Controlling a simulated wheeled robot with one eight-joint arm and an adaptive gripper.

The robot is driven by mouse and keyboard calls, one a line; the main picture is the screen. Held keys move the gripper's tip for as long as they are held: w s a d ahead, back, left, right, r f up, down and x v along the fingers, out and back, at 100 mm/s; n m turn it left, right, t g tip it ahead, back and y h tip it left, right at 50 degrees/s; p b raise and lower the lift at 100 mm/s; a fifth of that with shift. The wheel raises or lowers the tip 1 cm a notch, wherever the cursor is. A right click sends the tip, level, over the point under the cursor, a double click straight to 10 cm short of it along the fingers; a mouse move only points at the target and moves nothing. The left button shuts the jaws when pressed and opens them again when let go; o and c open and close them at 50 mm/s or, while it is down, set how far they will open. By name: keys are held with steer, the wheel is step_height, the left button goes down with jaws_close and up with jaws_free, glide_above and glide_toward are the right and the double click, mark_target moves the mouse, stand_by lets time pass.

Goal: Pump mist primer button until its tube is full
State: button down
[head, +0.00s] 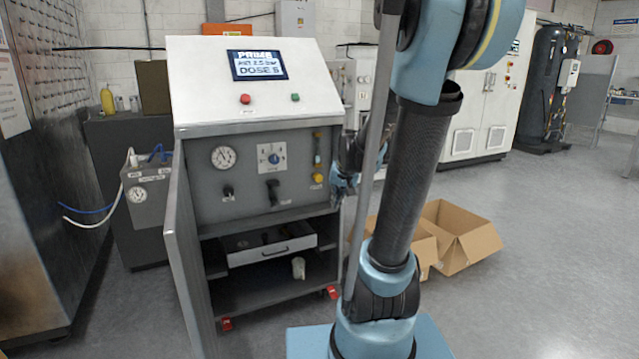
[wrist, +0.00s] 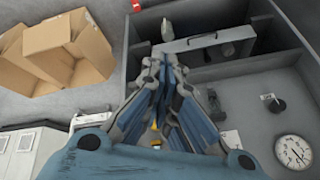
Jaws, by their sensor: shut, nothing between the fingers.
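The grey washer cabinet (head: 205,205) stands ahead with its front panel facing me. On the panel's right side is a round yellow button (head: 318,179), which looks like the mist primer, with a narrow upright tube (head: 317,150) above it. The tube's fill level is too small to read. My gripper (head: 341,190) is just right of the button, partly hidden by my arm. In the wrist view my gripper (wrist: 165,68) is shut and empty, with blue pads. A bit of yellow (wrist: 155,146) shows beyond the fingers; contact cannot be told.
The sloped top has a screen (head: 257,65) reading PRIME, a red button (head: 245,99) and a green one. A gauge (head: 223,157), a dial and black handles are left of the tube. The cabinet door (head: 185,255) is open, showing a drawer (head: 272,252). Cardboard boxes (head: 462,238) lie right.

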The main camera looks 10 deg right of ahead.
mark_target(318, 178)
steer(key=w+d+f+m+t, duration=0.1)
steer(key=w+f, duration=0.3)
steer(key=w, duration=0.9)
steer(key=w+d+f+m+t, duration=0.1)
steer(key=w+f+m+t, duration=0.1)
steer(key=w, duration=1)
steer(key=shift+w+f+y, duration=0.3)
steer(key=shift+w+f, duration=0.05)
steer(key=shift+f, duration=0.5)
steer(key=shift+w, duration=0.1)
steer(key=w+a, duration=0.2)
steer(key=w, duration=0.6)
steer(key=shift+a, duration=0.3)
steer(key=shift+w+a+r, duration=0.1)
steer(key=shift+w+a, duration=0.15)
steer(key=shift+w, duration=0.45)
steer(key=shift+w+a, duration=0.2)
steer(key=shift+w, duration=0.5)
stand_by(0.8)
steer(key=shift+s+d, duration=0.1)
steer(key=shift+s, duration=0.05)
steer(key=shift+s+d, duration=0.2)
steer(key=shift+s, duration=0.4)
steer(key=shift+s+d, duration=0.15)
steer(key=shift+s, duration=0.45)
